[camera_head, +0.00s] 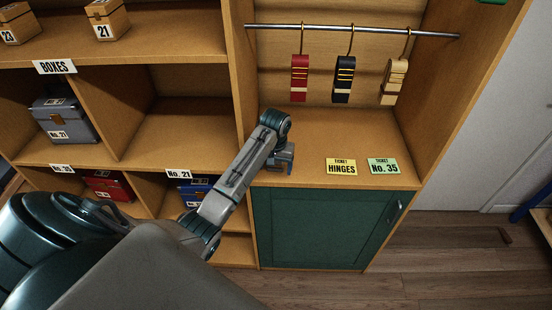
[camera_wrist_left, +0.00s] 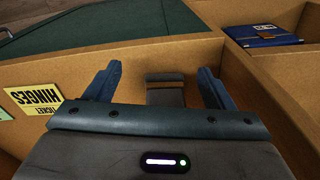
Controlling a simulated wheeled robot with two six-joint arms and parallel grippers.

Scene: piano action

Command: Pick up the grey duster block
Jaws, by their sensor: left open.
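A dark grey block with a tan band, which looks like the grey duster block (camera_wrist_left: 165,97), lies on the wooden shelf in the left wrist view. It shows between the two blue fingers of my left gripper (camera_wrist_left: 161,80), with a gap on each side. Its near part is hidden by the gripper body. In the head view my left gripper (camera_head: 286,161) is low over the left end of the shelf, and I cannot make out the block there. The left gripper is open. My right gripper is in neither view.
A yellow HINGES ticket (camera_head: 341,167) and a green No. 35 ticket (camera_head: 384,166) lie right of the gripper. Red (camera_head: 299,79), dark blue (camera_head: 343,80) and cream (camera_head: 393,82) pieces hang from a rail (camera_head: 375,32) above. A wooden divider (camera_head: 239,75) stands left.

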